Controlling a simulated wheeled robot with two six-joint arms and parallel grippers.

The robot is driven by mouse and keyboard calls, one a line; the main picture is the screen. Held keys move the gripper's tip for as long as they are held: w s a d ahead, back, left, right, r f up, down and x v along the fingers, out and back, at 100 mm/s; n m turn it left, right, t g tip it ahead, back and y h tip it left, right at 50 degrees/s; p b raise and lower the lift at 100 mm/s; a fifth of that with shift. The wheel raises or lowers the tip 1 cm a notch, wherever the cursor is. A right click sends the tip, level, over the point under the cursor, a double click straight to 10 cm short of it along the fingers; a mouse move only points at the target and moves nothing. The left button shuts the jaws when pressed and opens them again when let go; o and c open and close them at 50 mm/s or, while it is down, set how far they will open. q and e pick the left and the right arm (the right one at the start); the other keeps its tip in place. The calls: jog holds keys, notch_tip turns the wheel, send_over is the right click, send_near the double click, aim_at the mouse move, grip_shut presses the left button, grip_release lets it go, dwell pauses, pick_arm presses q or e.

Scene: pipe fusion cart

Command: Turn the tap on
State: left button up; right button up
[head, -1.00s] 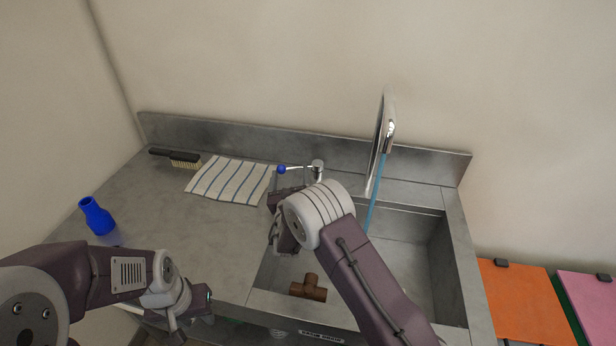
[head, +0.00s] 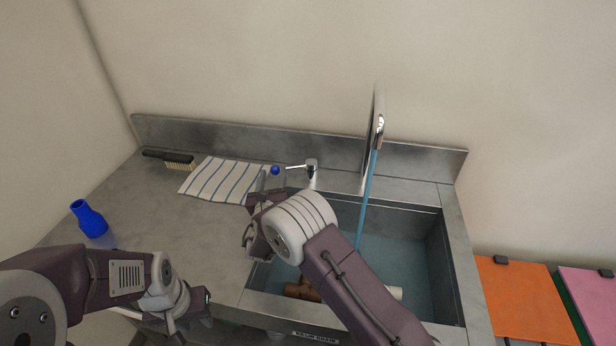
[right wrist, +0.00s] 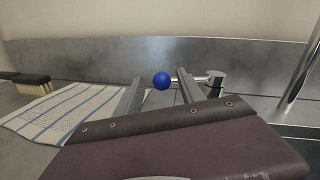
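The tap has a chrome spout (head: 378,125) and a separate chrome lever (head: 298,168) ending in a blue ball knob (head: 275,170), which points left. A blue water stream (head: 366,195) falls from the spout into the sink (head: 452,270), where bluish water stands. My right gripper (head: 263,187) is open at the lever's ball end. In the right wrist view the blue knob (right wrist: 161,80) shows between its two fingers (right wrist: 158,88); I cannot tell whether they touch it. My left gripper (head: 190,312) is low at the counter's front edge, its fingers unclear.
A brown pipe tee (head: 300,290) and a white piece (head: 395,292) are in the sink, partly behind my right arm. The left counter is mostly clear.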

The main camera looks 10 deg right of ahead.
jog(key=shift+s+a+f+b, duration=0.1)
jog(key=shift+a+b, duration=0.15)
jog(key=shift+a, duration=1)
jog(key=shift+s+a+f+b, duration=0.1)
jog(key=shift+a+b, duration=0.1)
jog(key=shift+a, duration=1.05)
jog(key=shift+b, duration=0.3)
jog(key=v, duration=0.9)
jog(key=shift+s, duration=0.1)
jog(key=shift+r, duration=0.1)
